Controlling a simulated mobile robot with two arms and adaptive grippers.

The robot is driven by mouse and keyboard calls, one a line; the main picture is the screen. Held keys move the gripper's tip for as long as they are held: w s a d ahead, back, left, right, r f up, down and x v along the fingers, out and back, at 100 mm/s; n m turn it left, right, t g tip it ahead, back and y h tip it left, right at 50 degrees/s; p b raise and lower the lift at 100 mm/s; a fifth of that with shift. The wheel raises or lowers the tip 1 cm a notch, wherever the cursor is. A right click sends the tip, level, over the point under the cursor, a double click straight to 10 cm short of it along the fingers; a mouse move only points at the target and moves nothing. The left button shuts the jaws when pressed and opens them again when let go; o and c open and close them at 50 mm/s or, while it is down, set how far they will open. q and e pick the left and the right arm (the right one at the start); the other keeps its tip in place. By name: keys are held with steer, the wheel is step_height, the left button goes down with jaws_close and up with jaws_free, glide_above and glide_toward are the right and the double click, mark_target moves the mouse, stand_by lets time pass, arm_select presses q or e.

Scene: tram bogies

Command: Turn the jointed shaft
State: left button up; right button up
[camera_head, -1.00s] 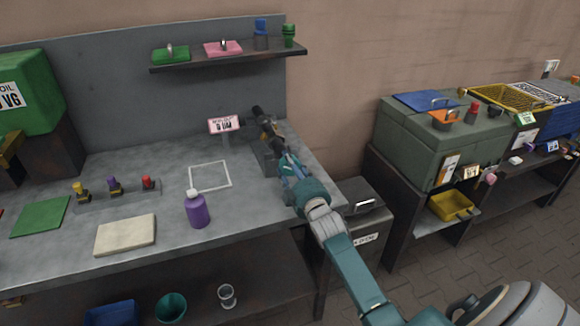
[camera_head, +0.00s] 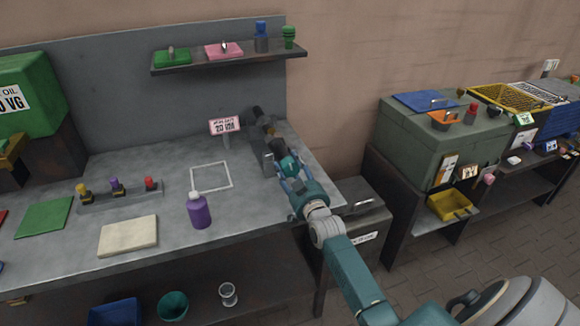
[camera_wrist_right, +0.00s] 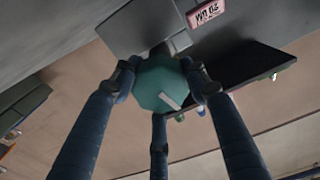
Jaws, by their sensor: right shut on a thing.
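The jointed shaft (camera_head: 262,122) is a dark rod with a brass-coloured part, set in a grey stand (camera_head: 270,153) at the right end of the workbench. A teal faceted knob (camera_head: 289,165) is at its near end; it also shows in the right wrist view (camera_wrist_right: 160,82) with a white mark on its face. My right gripper (camera_head: 289,172) is shut on the teal knob, with its fingers around the rim. The small pink-framed sign (camera_head: 225,125) beside the shaft seems to read 20 UM. My left gripper is not in view.
A purple bottle (camera_head: 199,212), a cream pad (camera_head: 128,235) and a row of coloured plugs (camera_head: 117,190) are on the workbench (camera_head: 160,165). A shelf (camera_head: 230,59) hangs above. A grey cabinet (camera_head: 362,205) stands right of the bench.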

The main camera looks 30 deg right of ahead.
steer(key=shift+s+a+f+m, duration=0.1)
steer(key=shift+f+m, duration=0.55)
steer(key=shift+m, duration=0.45)
steer(key=o, duration=1.2)
steer(key=shift+r, duration=0.25)
steer(key=v, duration=1.2)
